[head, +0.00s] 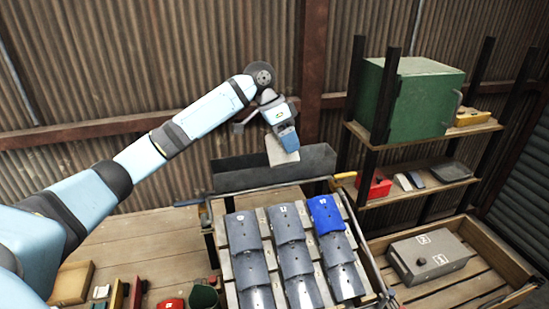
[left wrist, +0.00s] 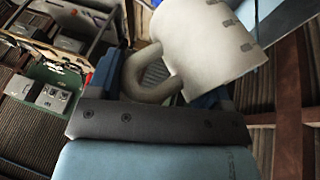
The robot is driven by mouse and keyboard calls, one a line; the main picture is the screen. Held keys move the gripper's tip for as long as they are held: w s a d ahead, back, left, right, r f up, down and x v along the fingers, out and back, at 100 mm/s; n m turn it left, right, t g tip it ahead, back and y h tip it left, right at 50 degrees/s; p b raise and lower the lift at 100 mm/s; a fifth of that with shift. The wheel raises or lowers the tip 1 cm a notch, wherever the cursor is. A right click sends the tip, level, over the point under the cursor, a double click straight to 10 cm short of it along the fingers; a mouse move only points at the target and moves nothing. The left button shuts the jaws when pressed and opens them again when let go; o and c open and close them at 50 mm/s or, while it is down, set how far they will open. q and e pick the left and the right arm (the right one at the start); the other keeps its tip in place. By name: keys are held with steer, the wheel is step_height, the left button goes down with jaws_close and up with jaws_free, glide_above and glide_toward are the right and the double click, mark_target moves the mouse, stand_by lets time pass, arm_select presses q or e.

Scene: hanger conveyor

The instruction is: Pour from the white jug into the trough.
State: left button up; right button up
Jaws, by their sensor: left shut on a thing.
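The white jug (head: 278,154) is held in the air at the upper middle of the head view, partly covered by my left gripper (head: 286,132). In the left wrist view the jug (left wrist: 205,42) fills the upper right, and its thick handle (left wrist: 135,76) sits between the blue fingers. My left gripper is shut on the jug. The jug looks tilted; its mouth and contents cannot be made out. The dark grey trough (head: 235,175) lies below and behind the jug, which overlaps it in the picture. No liquid stream shows. My right gripper is not in view.
A slatted rack of grey curved tiles (head: 292,258), with one blue tile (head: 326,214), stands in front of the trough. Shelves with a green box (head: 410,98) stand right. A wooden crate (head: 485,285) holds a grey box. Corrugated walls close off the back.

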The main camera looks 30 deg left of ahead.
arm_select(q)
steer(key=shift+r, duration=0.1)
steer(key=shift+w+a+g+h, duration=0.15)
steer(key=shift+a+g+h, duration=0.1)
steer(key=shift+g+h, duration=0.2)
steer(key=shift+w, duration=0.1)
stand_by(0.8)
steer(key=shift+w+a+r+g+h, duration=0.15)
steer(key=shift+a+g+h, duration=0.1)
steer(key=shift+h, duration=0.2)
steer(key=shift+n, duration=0.3)
steer(key=shift+w+a+g+h, duration=0.2)
steer(key=shift+a+g+h, duration=0.1)
steer(key=shift+h, duration=0.2)
stand_by(0.6)
steer(key=shift+w+a+g+h, duration=0.25)
steer(key=shift+g+h, duration=0.15)
